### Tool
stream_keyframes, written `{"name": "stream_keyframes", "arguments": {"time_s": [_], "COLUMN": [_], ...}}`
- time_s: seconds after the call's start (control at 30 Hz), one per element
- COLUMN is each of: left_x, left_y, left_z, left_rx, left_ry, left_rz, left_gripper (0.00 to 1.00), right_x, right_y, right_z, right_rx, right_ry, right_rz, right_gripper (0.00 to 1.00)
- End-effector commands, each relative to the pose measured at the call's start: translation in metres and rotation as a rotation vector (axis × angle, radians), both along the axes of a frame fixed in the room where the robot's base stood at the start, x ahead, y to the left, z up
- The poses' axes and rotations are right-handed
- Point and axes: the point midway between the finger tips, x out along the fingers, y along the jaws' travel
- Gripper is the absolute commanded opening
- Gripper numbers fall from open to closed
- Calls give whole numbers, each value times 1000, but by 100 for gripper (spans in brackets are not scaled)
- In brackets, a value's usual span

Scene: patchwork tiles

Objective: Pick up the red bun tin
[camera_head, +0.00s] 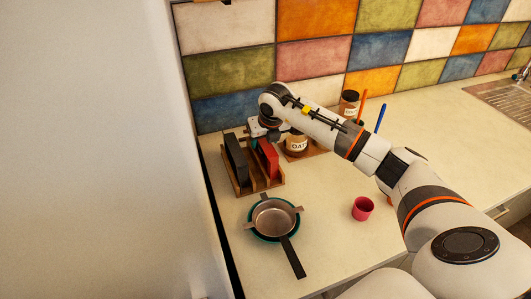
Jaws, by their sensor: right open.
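The red bun tin (268,158) stands on edge in a wooden rack (273,184) at the back left of the counter. A dark tin (236,159) stands in the same rack, to its left. My right gripper (257,139) is open at the back end of the rack, close to the upper back part of the red tin. The wrist hides much of the fingers, and I cannot tell whether they touch the tin. My left gripper is out of view.
An oat jar (297,146) stands right of the rack, beneath my right arm. Another jar (349,104) is behind the arm. A pan (273,218) sits on a teal dish in front of the rack. A pink cup (362,208) stands right of it, with clear counter between.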

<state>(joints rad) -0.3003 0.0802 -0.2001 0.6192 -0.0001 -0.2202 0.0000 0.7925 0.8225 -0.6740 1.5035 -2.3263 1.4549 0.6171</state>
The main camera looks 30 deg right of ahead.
Motion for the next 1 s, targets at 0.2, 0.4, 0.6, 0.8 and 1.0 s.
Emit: {"name": "stream_keyframes", "arguments": {"time_s": [0.2, 0.4, 0.6, 0.8, 1.0], "left_x": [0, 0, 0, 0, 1], "left_y": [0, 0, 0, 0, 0], "left_z": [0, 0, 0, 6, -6], "left_rx": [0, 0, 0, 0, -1], "left_ry": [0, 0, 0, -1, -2], "left_rz": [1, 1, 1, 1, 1], "left_gripper": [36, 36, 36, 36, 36], "right_x": [0, 0, 0, 0, 1], "right_y": [0, 0, 0, 0, 0], "right_z": [0, 0, 1, 6, 33], "right_rx": [0, 0, 0, 1, 0], "right_ry": [0, 0, -1, -1, -8], "right_rz": [0, 0, 0, -1, 1], "right_gripper": [40, 7, 0, 0, 0]}}
